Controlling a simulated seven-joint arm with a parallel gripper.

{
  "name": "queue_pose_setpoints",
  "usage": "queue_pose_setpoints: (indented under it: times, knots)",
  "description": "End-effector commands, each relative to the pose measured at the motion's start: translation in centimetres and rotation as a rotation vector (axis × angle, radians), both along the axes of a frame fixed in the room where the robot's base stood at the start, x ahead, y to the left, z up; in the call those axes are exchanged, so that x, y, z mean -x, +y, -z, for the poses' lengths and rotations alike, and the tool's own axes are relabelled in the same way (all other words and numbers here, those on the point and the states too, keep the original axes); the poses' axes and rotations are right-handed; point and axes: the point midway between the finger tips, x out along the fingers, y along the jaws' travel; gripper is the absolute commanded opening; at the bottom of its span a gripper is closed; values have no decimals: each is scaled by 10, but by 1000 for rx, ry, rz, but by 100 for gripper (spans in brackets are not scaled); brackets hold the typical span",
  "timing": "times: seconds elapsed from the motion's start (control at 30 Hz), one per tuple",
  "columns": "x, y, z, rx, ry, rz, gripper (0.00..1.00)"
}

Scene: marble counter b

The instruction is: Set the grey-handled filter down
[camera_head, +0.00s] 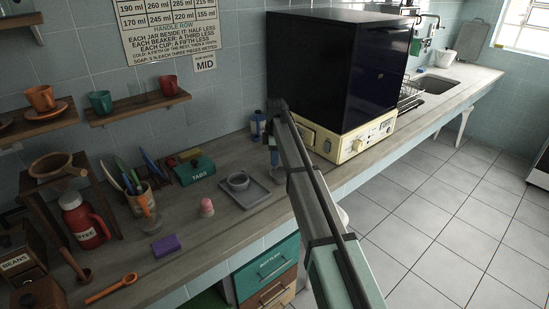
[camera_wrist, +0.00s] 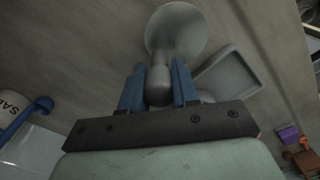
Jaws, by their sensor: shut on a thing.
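The grey-handled filter shows in the wrist view, with its round pale grey disc (camera_wrist: 177,32) pointing away from me and its short grey handle (camera_wrist: 158,82) between my fingers. My gripper (camera_wrist: 157,84) has blue fingers shut on that handle. In the head view my gripper (camera_head: 273,150) is over the counter, in front of the cream-based black oven and to the right of the grey tray. There the filter is small and mostly hidden by my arm. I cannot tell whether it touches the counter.
A blue-and-white bottle (camera_head: 257,127) stands behind my gripper. The black oven (camera_head: 335,70) is to the right. A pink object (camera_head: 207,207) and purple sponge (camera_head: 166,244) lie left, with bare counter between.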

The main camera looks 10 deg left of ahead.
Motion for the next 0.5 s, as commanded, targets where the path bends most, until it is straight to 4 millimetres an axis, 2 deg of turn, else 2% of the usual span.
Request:
queue_pose_setpoints:
  times: [0.4, 0.43, 0.5]
  knots:
    - [0, 0, 5, 0, -1, 0, 0]
    - [0, 0, 6, 0, -1, 0, 31]
    - [0, 0, 5, 0, -1, 0, 38]
